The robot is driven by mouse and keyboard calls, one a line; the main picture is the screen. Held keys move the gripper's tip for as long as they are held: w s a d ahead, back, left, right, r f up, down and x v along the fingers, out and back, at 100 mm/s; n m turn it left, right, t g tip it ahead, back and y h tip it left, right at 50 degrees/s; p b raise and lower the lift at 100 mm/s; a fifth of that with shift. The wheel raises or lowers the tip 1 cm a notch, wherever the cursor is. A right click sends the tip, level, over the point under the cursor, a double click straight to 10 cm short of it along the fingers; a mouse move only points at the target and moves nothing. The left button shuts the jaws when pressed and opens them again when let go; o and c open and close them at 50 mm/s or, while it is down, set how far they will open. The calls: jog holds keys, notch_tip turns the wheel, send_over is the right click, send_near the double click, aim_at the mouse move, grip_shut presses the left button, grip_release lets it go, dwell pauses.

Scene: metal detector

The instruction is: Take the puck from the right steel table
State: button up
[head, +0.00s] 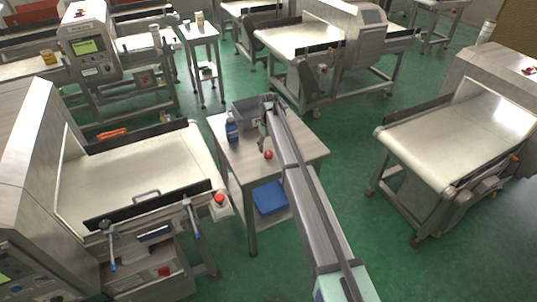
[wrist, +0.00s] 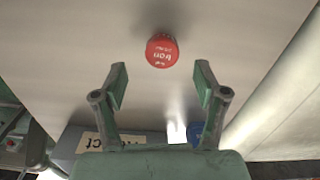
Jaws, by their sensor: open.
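The red puck (head: 268,155) lies on the small steel table (head: 238,158) in the middle of the head view. In the wrist view the puck (wrist: 162,50) shows upside-down lettering that seems to read "Iron". My gripper (wrist: 160,85) is open and empty, with its fingers on either side of the picture's middle. The puck appears just past the fingertips, centred between them and not touched. In the head view my gripper (head: 262,140) hangs over the table close to the puck, partly hidden by my arm.
A grey bin (head: 243,108) stands at the table's back; its label shows in the wrist view (wrist: 110,138). A blue bottle (head: 232,128) stands at the table's left edge. A blue container (head: 270,197) sits on the lower shelf. Conveyors flank the table left (head: 100,180) and right (head: 430,150).

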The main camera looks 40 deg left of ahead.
aim_at(268, 153)
jog(key=shift+s+f+p, duration=0.1)
jog(key=shift+f+p, duration=0.75)
jog(key=shift+f, duration=1.15)
jog(key=c, duration=1.1)
jog(key=shift+o, duration=0.2)
jog(key=shift+r, duration=0.1)
